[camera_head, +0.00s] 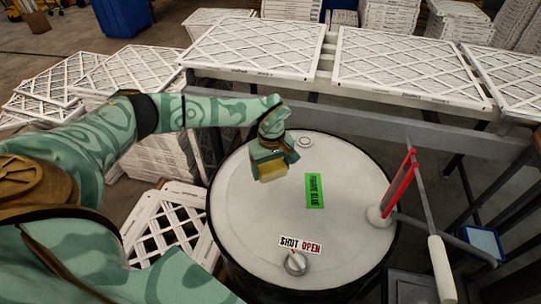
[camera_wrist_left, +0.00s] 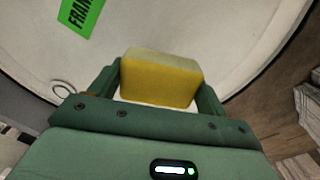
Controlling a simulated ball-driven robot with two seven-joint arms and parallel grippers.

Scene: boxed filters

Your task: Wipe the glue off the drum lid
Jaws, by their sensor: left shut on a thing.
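The drum lid (camera_head: 250,225) is round and pale, with a green frame glue label (camera_head: 315,191). My left gripper (camera_head: 272,163) is over the lid's back left part, shut on a yellow sponge (camera_head: 271,172). In the left wrist view, the sponge (camera_wrist_left: 160,80) sits between both fingers, with the pale lid (camera_wrist_left: 205,25) beyond it. I cannot tell whether the sponge touches the lid. No glue patch stands out on the visible lid; the area under the sponge and gripper is hidden. My right gripper is not in view.
A round knob (camera_head: 296,263) beside a SHUT OPEN sign (camera_head: 300,245) is at the lid's front. A red-handled fitting (camera_head: 400,180) rises at its right edge. A rack with white-framed filters (camera_head: 405,65) stands behind; stacked filters (camera_head: 165,157) stand left.

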